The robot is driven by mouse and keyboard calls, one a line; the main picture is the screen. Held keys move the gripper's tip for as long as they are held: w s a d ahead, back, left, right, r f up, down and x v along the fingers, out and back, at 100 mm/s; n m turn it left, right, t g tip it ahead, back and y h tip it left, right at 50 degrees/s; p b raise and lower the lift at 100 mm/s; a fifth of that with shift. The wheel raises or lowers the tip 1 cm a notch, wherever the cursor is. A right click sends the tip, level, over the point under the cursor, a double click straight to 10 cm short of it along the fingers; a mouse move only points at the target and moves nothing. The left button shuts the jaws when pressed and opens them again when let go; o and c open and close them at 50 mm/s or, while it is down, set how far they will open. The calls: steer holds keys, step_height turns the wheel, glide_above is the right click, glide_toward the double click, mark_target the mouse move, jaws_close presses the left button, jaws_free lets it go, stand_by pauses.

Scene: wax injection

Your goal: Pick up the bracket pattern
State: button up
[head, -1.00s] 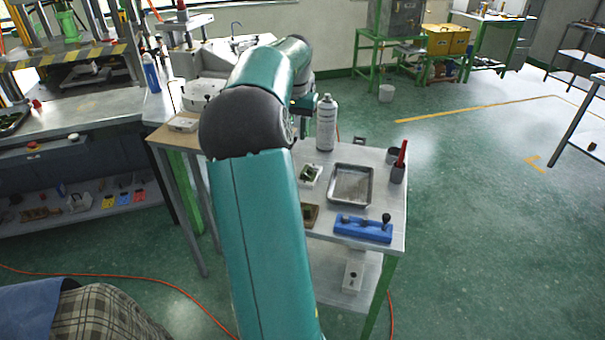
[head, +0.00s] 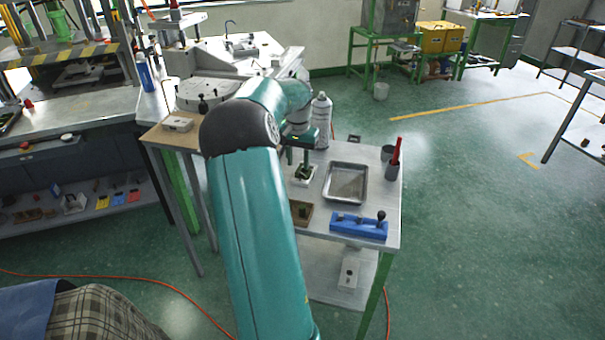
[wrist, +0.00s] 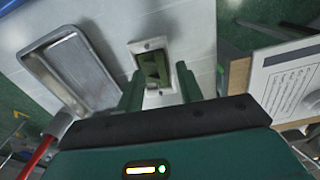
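A dark green piece, which looks like the bracket pattern (wrist: 153,66), sits in a white block (wrist: 142,46) on the metal table. In the head view the white block (head: 302,182) stands left of the tray, with the green piece partly hidden by my fingers. My gripper (head: 299,158) is just above it, pointing down. In the wrist view my gripper (wrist: 159,74) is open, with one finger on each side of the green piece. I cannot tell whether either finger touches it.
A metal tray (head: 329,188) lies right of the white block. A spray can (head: 321,122) stands behind. A brown block (head: 304,219) with a green part and a blue fixture (head: 358,228) are nearer the front. A dark cup (head: 391,172) holding a red-handled tool stands at the right edge.

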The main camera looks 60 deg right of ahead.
mark_target(298, 170)
step_height(298, 170, down, 3)
steer(key=shift+f, duration=0.1)
jaws_close()
